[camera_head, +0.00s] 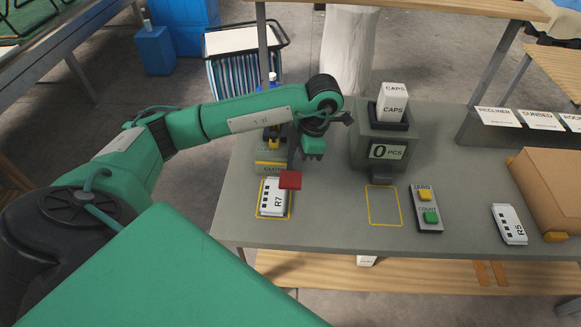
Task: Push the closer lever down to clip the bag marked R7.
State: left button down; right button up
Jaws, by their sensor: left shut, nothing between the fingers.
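The bag marked R7 (271,200) is white with black squares and lies inside a yellow outline on the grey bench, at the front of the closer. The closer (268,168) has a yellow and grey body, partly hidden by my arm. Its lever ends in a red pad (290,180), which overlaps the bag's upper right corner in the picture; I cannot tell the gap between them. My right gripper is not in view.
Right of the closer stand a counter (378,148) reading 0 PCS with a CAPS box (392,103) on top, an empty yellow outline (384,206) and a button panel (426,209). A bag marked R5 (509,224) and a cardboard box (548,185) are further right.

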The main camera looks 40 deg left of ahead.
aim_at(296, 178)
pick_arm(q)
jog(key=shift+b+x, duration=0.35)
jog(key=shift+x, duration=1.4)
jog(key=b+x, duration=0.4)
jog(key=shift+w+d+f, duration=0.15)
jog(key=shift+w+d, duration=0.15)
jog(key=shift+w+d+r, duration=0.35)
jog(key=shift+w+d, duration=0.15)
jog(key=shift+w, duration=0.05)
jog(key=shift+w+d+r, duration=0.4)
jog(key=shift+w+d, duration=0.15)
jog(key=shift+w, duration=0.05)
